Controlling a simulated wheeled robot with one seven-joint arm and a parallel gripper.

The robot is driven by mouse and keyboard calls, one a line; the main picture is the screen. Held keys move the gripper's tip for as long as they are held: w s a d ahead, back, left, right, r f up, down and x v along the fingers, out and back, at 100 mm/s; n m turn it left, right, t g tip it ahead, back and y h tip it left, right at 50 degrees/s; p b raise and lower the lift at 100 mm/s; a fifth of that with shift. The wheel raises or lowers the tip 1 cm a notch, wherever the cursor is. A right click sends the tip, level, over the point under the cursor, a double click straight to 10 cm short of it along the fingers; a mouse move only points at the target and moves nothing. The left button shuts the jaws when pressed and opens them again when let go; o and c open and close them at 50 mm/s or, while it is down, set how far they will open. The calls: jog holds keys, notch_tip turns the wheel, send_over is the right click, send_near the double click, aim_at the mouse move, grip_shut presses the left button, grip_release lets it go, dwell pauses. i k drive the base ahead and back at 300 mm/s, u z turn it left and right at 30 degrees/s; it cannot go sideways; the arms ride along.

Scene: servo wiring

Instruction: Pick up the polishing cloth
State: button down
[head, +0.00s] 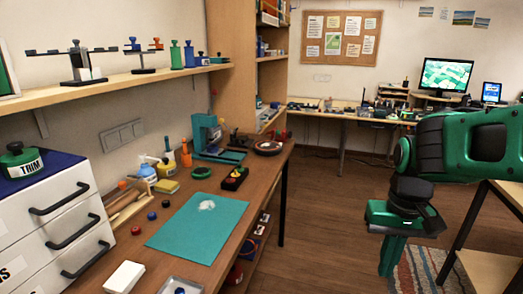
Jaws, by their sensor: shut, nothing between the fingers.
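A small white crumpled patch (206,205) lies on the teal mat (197,232) on the wooden workbench; it may be the polishing cloth, but it is too small to be sure. A folded yellow piece (167,186) lies on the bench behind the mat, and I cannot tell whether it is cloth or sponge. My gripper (388,272) hangs at the right, pointing down over the floor, well clear of the bench. Its fingers are shut and empty.
A white drawer unit (55,225) stands at the left. A white block (124,277) and a clear tray (180,287) lie at the bench's front. A teal press (210,135) stands at the back. A shelf (130,78) hangs above. Open floor separates my gripper from the bench.

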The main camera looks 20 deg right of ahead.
aim_at(166, 186)
jog(key=k, duration=0.55)
jog(key=z, duration=0.55)
jog(key=i, duration=1.55)
jog(key=u, duration=0.85)
jog(key=i, duration=0.45)
jog(key=u, duration=0.3)
